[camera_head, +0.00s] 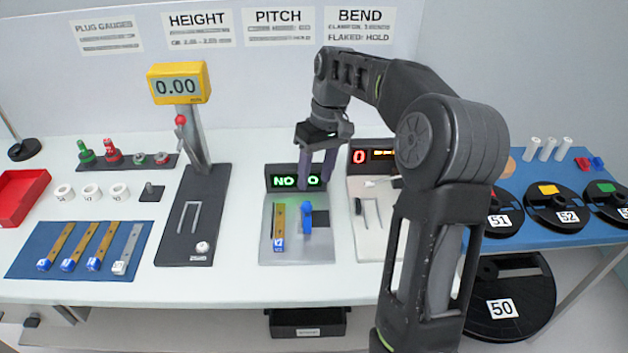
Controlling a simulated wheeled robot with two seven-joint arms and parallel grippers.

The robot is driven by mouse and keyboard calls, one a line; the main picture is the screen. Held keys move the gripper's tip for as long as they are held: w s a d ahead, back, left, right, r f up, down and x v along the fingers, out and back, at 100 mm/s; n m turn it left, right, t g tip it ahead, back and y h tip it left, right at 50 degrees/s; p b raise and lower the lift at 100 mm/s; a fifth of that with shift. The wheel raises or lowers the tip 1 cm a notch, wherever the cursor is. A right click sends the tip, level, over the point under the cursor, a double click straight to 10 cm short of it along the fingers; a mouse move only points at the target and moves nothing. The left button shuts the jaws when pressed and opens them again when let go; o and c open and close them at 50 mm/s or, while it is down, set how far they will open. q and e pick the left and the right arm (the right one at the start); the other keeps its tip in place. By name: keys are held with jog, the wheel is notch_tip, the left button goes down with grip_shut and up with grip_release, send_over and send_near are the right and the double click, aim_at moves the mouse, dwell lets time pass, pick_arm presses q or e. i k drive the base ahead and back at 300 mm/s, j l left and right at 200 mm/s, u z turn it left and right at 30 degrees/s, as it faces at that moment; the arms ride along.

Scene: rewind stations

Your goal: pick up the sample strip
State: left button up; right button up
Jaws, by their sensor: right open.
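A gold sample strip with a blue end (279,226) lies lengthwise on the grey pitch station (265,252). Several similar strips lie on a blue mat (30,262) at the left: gold ones (57,243) with blue ends and a silver one (128,245) with a pale end. My right gripper (315,181) hangs above the back of the pitch station, in front of its display. Its two purple fingers point down, are apart and hold nothing. The strip on the station is apart from the fingers, nearer the table's front. My left gripper is out of view.
A blue clamp-like part (307,217) stands close right of the strip on the pitch station. The height gauge (178,83) rises at left. The bend station (345,220) is partly behind my right arm. Reels (555,208) sit on the blue table at right.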

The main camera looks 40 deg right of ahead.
aim_at(279, 241)
jog(key=k, duration=1)
